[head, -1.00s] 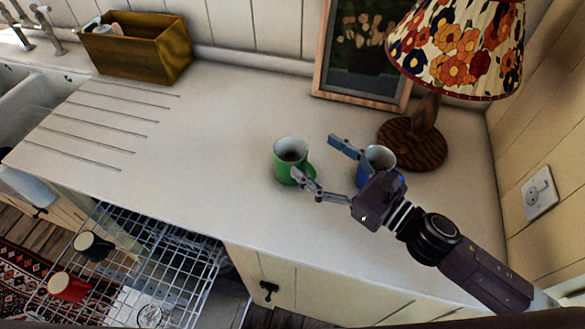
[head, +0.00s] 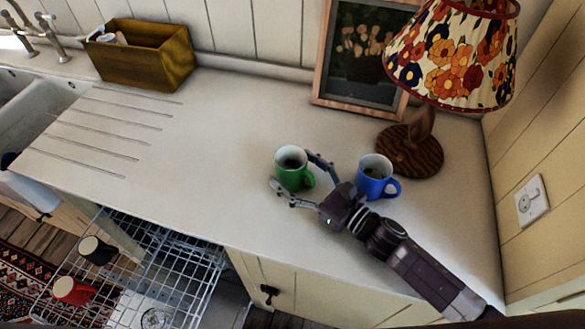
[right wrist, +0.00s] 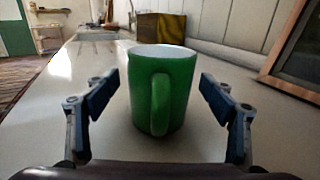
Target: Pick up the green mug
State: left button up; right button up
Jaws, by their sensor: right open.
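The green mug (head: 290,172) stands upright on the pale worktop, white inside, its handle toward my right gripper. My right gripper (head: 297,176) is open and low over the worktop, its fingers on either side of the mug's near part. In the right wrist view the green mug (right wrist: 162,90) sits centred between the two open fingers of my right gripper (right wrist: 160,100), with a gap on each side. Its handle faces the camera. My left gripper is not in view.
A blue mug (head: 375,178) stands just right of my right gripper. A lamp (head: 412,150) and a framed picture (head: 362,60) stand behind. A wooden box (head: 140,62) is at the back left. An open dish rack (head: 170,270) with mugs is below the worktop edge.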

jog(key=shift+w+a, duration=0.25)
jog(key=shift+a, duration=0.05)
jog(key=shift+c, duration=0.3)
jog(key=c, duration=1.5)
jog(key=shift+o, duration=0.2)
jog(key=shift+r, duration=0.1)
notch_tip(320, 180, up, 20)
jog(key=p, duration=1.3)
jog(key=s+r, duration=0.2)
jog(key=s, duration=0.6)
jog(key=s+r, duration=0.3)
jog(key=s, duration=0.5)
